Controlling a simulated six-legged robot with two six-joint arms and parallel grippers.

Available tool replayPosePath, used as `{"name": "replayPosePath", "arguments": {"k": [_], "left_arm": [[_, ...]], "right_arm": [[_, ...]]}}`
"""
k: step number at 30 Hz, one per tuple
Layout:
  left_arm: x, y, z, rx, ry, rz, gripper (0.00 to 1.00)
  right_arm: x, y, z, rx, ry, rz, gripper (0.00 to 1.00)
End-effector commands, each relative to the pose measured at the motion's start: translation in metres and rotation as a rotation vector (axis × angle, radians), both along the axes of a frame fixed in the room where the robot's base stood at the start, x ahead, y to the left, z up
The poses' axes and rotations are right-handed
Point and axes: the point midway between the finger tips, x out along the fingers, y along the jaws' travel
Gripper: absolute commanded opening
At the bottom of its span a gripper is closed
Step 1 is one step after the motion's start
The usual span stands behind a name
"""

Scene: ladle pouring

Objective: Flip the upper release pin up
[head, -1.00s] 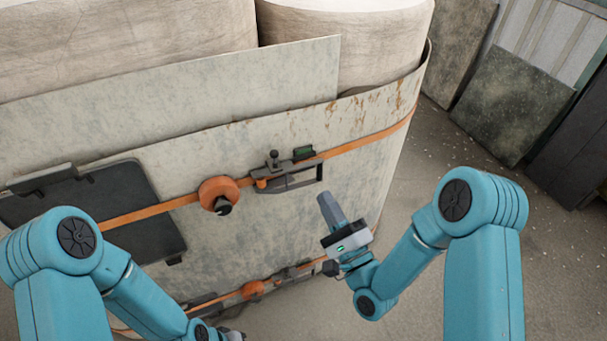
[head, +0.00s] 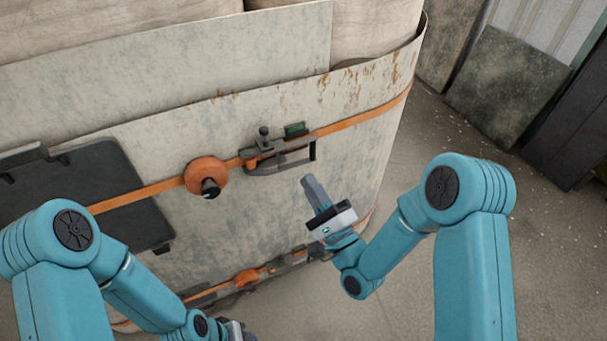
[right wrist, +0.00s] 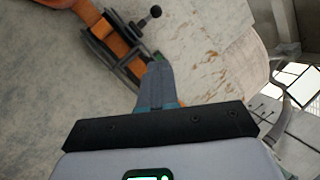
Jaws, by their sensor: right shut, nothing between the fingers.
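The upper buckle (head: 277,155) sits on the upper orange strap of the wrapped drum. It has a dark open frame handle. A small upright pin with a dark ball knob (head: 264,131) stands on its upper left, taken to be the upper release pin. The knob also shows in the right wrist view (right wrist: 156,11), beside the buckle (right wrist: 115,47). My right gripper (head: 309,182) is shut and empty, its fingers pointing up just below the buckle's right end, apart from it in the head view. My left gripper (head: 240,330) is only partly in view at the bottom edge.
An orange round knob (head: 206,174) with a dark centre sits left of the buckle. A green block (head: 295,129) is right of the pin. A lower strap with its own buckle (head: 285,262) runs below. A dark panel (head: 75,185) is at left.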

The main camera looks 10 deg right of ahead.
Motion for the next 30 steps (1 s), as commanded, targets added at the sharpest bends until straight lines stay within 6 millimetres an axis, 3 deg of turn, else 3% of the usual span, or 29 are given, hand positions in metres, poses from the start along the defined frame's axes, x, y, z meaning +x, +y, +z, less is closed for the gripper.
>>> {"name": "replayPosePath", "arguments": {"k": [11,18,30], "left_arm": [[0.0,0.0,0.006,0.0,0.0,0.0,0.43],[0.0,0.0,0.009,0.0,0.0,0.0,0.43],[0.0,0.0,0.009,0.0,0.0,0.0,0.43]], "right_arm": [[0.069,0.03,0.034,0.002,-0.005,-0.001,0.0],[0.074,0.056,0.05,0.001,-0.002,0.0,0.0],[0.076,0.061,0.053,0.001,0.0,-0.001,0.0]]}}
